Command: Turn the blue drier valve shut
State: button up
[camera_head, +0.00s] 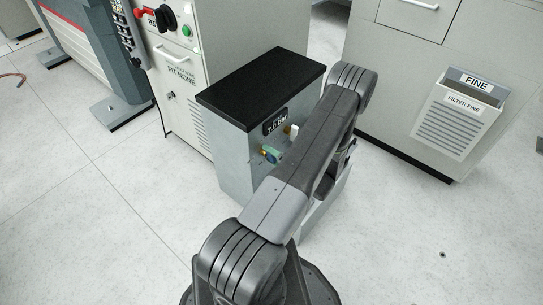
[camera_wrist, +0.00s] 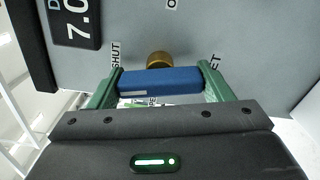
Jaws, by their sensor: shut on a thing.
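The blue valve handle (camera_wrist: 160,82) is in the wrist view, a bar lying crosswise in the picture. Its brass stem (camera_wrist: 159,59) shows just behind it, at the grey panel. My gripper (camera_wrist: 160,88) has one green finger at each end of the bar and is shut on it. The word SHUT is printed by the bar's left end; a word ending in ET is by its right end. In the head view my gripper (camera_head: 268,155) is at the drier's front face, mostly hidden by my arm; a little blue shows there.
The drier cabinet (camera_head: 262,85) has a black top and a pressure display (camera_head: 274,121); the display also shows in the wrist view (camera_wrist: 76,20). A taller cabinet (camera_head: 230,35) stands behind it. A FINE filter bin (camera_head: 460,115) hangs on a cabinet at right.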

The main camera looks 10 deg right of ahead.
jog(key=shift+m, duration=1.5)
jog(key=o, duration=1)
jog(key=p+v, duration=0.2)
jog(key=v, duration=1.2)
jog(key=shift+w, duration=0.1)
jog(key=b+x, duration=0.1)
jog(key=x, duration=1.2)
jog(key=shift+w+a+b, duration=0.3)
jog(key=shift+b, duration=0.1)
